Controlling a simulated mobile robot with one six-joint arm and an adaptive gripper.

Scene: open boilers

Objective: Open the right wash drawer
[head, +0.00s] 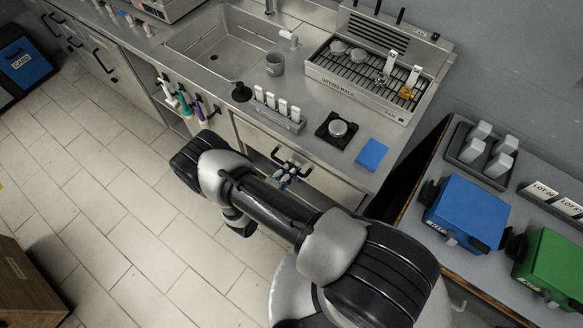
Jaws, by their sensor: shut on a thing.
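The right wash drawer (328,187) is in the front of the steel wash counter, right of the sink, in the head view. Its black bar handle (291,157) shows just above my arm. My gripper (286,174) is at this handle and shut on it. My arm's dark link crosses in front and hides the lower part of the drawer and much of my wrist. I cannot tell clearly how far the drawer front stands out from the counter.
The counter carries a sink (221,45), a grey mug (275,64), a drying rack (366,82) and a blue pad (371,154). A side table holds a blue case (467,211) and a green case (553,262).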

